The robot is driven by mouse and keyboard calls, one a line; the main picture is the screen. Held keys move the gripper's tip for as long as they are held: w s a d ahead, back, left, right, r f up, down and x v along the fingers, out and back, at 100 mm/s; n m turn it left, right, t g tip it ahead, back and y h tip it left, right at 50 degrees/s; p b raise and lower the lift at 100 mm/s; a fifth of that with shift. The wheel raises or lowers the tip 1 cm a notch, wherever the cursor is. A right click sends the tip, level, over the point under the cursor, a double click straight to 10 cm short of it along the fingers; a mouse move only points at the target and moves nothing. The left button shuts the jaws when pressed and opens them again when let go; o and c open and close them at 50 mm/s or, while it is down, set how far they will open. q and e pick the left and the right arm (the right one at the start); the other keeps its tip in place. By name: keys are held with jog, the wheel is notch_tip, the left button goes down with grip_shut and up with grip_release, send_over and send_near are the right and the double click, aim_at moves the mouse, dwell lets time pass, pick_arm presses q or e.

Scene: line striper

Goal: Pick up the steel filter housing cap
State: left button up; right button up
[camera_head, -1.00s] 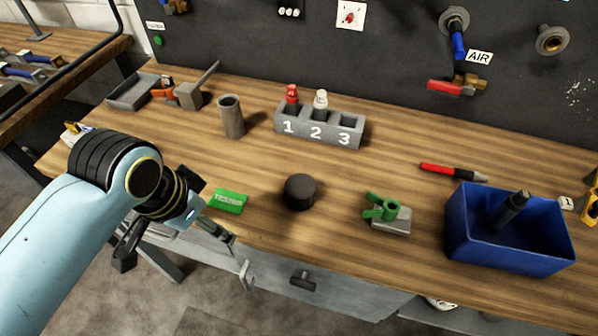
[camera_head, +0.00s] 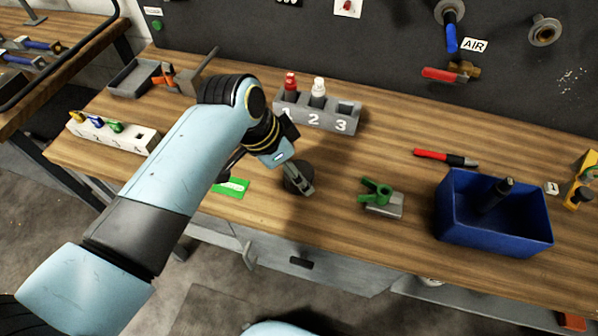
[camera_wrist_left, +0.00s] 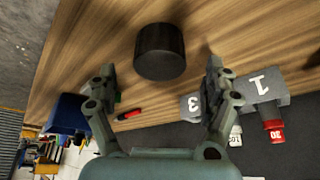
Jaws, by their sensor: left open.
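The steel filter housing cap (camera_head: 291,185) is a short dark grey cylinder standing on the wooden bench near its front edge. In the head view my left gripper (camera_head: 268,174) is over it, and one finger hides part of it. In the left wrist view the cap (camera_wrist_left: 160,52) shows whole, ahead of and between the spread fingers of my left gripper (camera_wrist_left: 163,68). The gripper is open and empty, with visible gaps on both sides of the cap. My right gripper is not in view.
A green card (camera_head: 233,188) lies left of the cap. A green-handled clamp-like part (camera_head: 384,203) and a blue bin (camera_head: 495,238) stand to the right. A numbered grey holder (camera_head: 335,115) with red and white bottles stands behind. Bench between cap and clamp is clear.

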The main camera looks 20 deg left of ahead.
pick_arm(q)
jog(key=shift+x, duration=1.6)
jog(key=c, duration=1.2)
